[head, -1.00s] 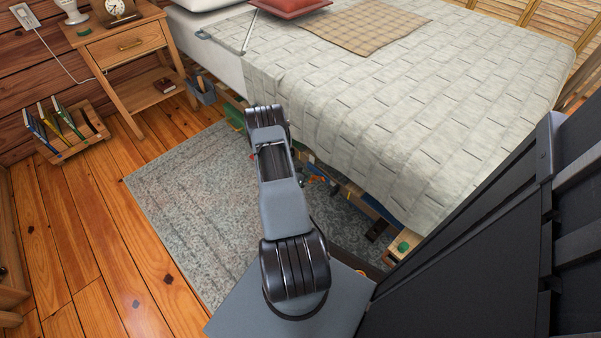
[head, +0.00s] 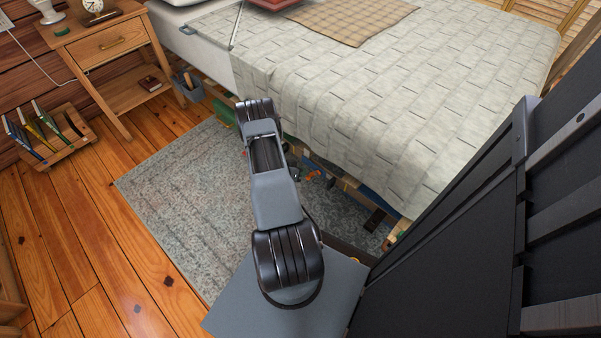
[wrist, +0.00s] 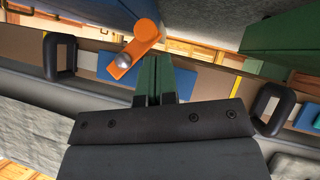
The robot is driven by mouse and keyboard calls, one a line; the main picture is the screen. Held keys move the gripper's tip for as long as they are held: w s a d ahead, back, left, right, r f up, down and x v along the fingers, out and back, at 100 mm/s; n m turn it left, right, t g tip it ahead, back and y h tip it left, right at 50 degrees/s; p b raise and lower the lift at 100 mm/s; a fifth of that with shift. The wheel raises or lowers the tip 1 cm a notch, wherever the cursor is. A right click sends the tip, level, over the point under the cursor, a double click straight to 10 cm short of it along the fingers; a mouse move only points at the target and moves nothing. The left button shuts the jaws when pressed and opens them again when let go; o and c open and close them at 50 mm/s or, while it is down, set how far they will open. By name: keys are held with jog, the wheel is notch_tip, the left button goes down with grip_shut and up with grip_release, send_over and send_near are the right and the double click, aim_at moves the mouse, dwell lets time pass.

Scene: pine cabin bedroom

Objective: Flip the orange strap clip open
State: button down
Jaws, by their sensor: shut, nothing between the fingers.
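The orange strap clip (wrist: 143,42) is in the upper middle of the wrist view. It is a short tilted bar with a round silver pin (wrist: 126,58) at its lower left end. My gripper (wrist: 159,58), with green fingers, is shut and empty. In the wrist view its fingertips appear just below and right of the clip; I cannot tell whether they touch it. I cannot tell from its shape whether the clip is flipped. In the head view my arm reaches toward the bed's side, and I cannot make out the gripper or clip there.
Dark loop handles (wrist: 60,57) and (wrist: 268,105) flank the gripper in the wrist view. The grey rug (head: 185,190) is clear left of my arm.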

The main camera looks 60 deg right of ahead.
jog(key=shift+r, duration=0.2)
jog(key=w+a+r+p, duration=0.4)
jog(key=w+a+r, duration=0.2)
jog(key=w, duration=0.3)
jog(key=shift+a+r, duration=0.15)
jog(key=shift+r, duration=0.3)
dwell(0.5)
